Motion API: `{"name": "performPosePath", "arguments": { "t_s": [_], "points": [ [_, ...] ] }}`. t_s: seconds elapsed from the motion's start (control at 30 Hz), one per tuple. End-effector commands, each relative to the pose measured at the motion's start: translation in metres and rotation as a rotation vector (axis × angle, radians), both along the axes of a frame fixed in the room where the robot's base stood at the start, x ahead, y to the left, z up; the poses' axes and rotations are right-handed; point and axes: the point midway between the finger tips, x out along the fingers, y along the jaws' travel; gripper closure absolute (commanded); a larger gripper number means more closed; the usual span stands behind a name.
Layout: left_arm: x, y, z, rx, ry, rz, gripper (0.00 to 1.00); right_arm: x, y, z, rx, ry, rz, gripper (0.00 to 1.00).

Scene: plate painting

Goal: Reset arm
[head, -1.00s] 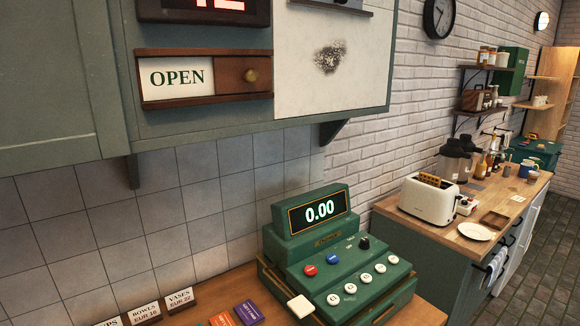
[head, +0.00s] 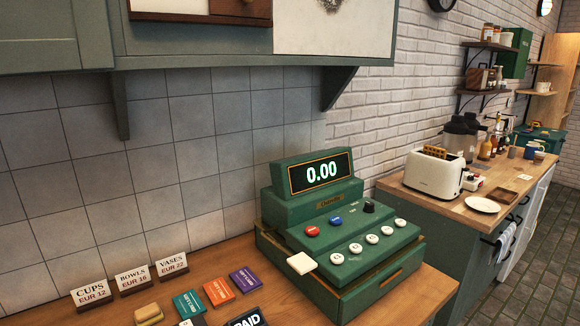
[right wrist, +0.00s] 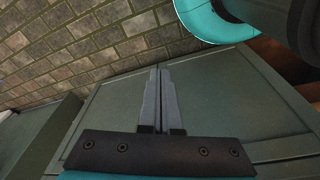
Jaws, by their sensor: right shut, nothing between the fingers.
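My right gripper (right wrist: 160,100) shows in the right wrist view. Its two fingers are together and hold nothing. Part of my own arm, dark with a turquoise band, shows at the upper right of that view. Neither gripper shows in the head view, and my left gripper is in no frame.
In the head view a green cash register (head: 340,240) reading 0.00 stands on a wooden counter (head: 400,305). A toaster (head: 434,173) stands on the right-hand counter.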

Motion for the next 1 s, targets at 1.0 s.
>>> {"name": "performPosePath", "arguments": {
  "t_s": [1.0],
  "points": [
    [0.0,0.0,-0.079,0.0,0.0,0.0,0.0,-0.117,-0.022,-0.157,-0.012,0.076,0.018,1.0]
  ]
}}
